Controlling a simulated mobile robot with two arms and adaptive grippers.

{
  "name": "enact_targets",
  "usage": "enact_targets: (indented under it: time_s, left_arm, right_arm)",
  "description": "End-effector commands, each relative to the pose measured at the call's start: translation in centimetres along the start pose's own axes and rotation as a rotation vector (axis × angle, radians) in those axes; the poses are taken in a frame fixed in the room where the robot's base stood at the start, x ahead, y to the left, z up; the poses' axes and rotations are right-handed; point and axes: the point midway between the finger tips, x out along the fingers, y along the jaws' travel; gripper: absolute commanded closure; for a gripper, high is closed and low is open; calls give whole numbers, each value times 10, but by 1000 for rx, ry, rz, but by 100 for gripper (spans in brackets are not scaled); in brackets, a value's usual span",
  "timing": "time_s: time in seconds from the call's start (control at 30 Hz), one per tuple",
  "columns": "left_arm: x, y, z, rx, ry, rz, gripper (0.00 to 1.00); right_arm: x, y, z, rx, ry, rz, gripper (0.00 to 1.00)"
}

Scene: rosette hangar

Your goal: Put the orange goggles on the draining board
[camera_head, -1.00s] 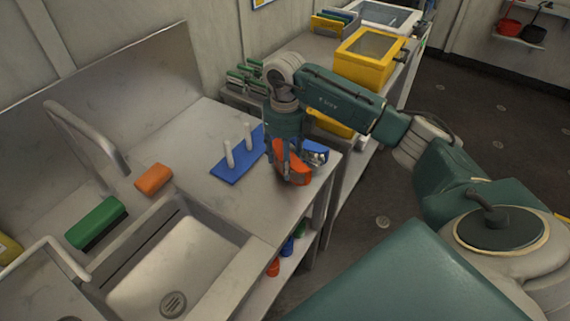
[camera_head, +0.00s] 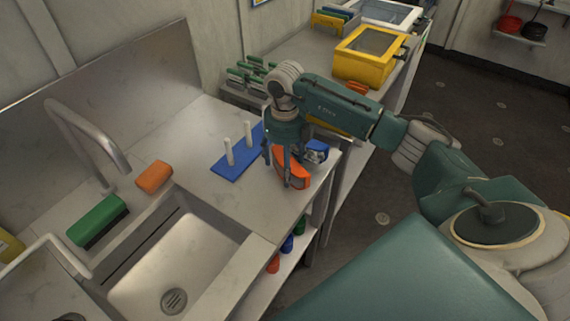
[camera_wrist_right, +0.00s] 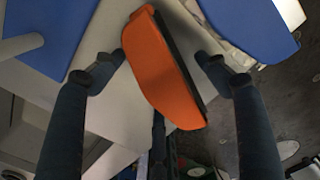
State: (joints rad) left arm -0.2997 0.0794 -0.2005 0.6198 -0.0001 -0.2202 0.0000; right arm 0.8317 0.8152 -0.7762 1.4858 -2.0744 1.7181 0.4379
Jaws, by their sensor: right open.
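The orange goggles (camera_head: 293,175) are at the near right corner of the steel worktop (camera_head: 210,195), beside blue goggles (camera_head: 317,152). My right gripper (camera_head: 287,180) points down over the orange goggles, its fingers around them. In the right wrist view, the orange goggles (camera_wrist_right: 162,75) lie between the spread fingers of the gripper (camera_wrist_right: 160,68), with a gap at each side. The flat steel beside the sink (camera_head: 180,265) looks like the draining board, though no drainage grooves show. My left gripper is out of view.
A blue board (camera_head: 238,165) with two white pegs stands left of the gripper. An orange block (camera_head: 153,176) and a green brush (camera_head: 97,220) lie by the tap (camera_head: 90,140). A yellow box (camera_head: 368,58) is at the back. Steel between board and sink is clear.

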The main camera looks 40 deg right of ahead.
Motion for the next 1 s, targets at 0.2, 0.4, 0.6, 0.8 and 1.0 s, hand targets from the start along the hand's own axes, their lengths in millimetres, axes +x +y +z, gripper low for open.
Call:
enact_targets:
  time_s: [0.2,0.4,0.6,0.8,1.0]
  left_arm:
    - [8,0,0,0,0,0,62]
    - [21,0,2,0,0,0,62]
    - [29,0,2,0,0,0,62]
    - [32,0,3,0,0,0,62]
    - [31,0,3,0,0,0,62]
  right_arm:
    - [-23,0,2,-1,-6,0,26]
    - [-67,0,2,1,-8,0,26]
    - [-104,0,1,0,-5,1,26]
    - [-121,0,0,0,-1,1,26]
    - [-123,0,0,0,0,1,26]
